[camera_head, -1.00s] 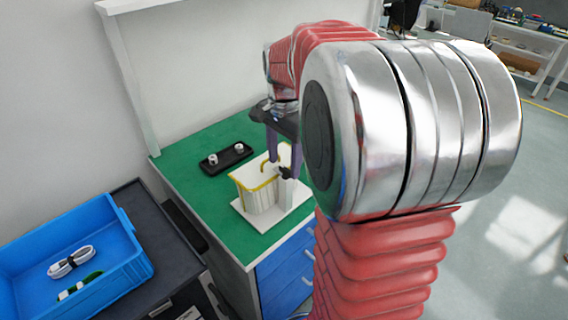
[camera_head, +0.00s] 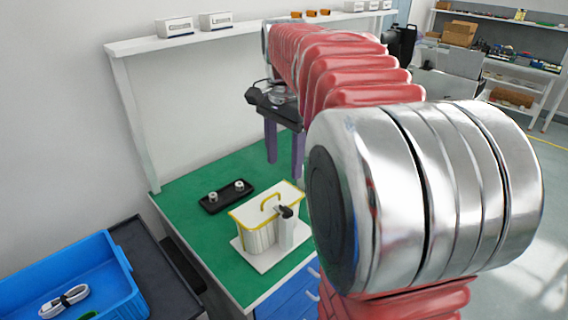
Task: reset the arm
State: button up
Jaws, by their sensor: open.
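My gripper (camera_head: 284,160) hangs from the end of my red and silver arm, above the green worktop (camera_head: 180,188). Its two purple fingers point down and are apart, with nothing seen between them. My large silver arm joint hides part of the worktop's right side.
A black tray with two small white pieces (camera_head: 227,197) lies left of the basket. A blue bin (camera_head: 120,268) holding a coiled white cable (camera_head: 64,301) stands on a dark cart at the lower left. A white shelf (camera_head: 240,33) with boxes runs above the worktop.

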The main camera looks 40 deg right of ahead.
dwell(0.5)
jog(key=s+a+f+n+t, duration=0.1)
jog(key=a+f+n, duration=0.2)
jog(key=f+n, duration=0.35)
jog(key=s+a+f+n+t, duration=0.1)
jog(key=s+a+n+t, duration=0.1)
jog(key=s+a+n, duration=0.3)
jog(key=s+a+f+n+t, duration=0.1)
jog(key=s+a+n, duration=0.4)
jog(key=a, duration=0.7)
jog(key=shift+s+f+t, duration=0.15)
jog(key=shift+s+t, duration=0.65)
jog(key=shift+s, duration=0.6)
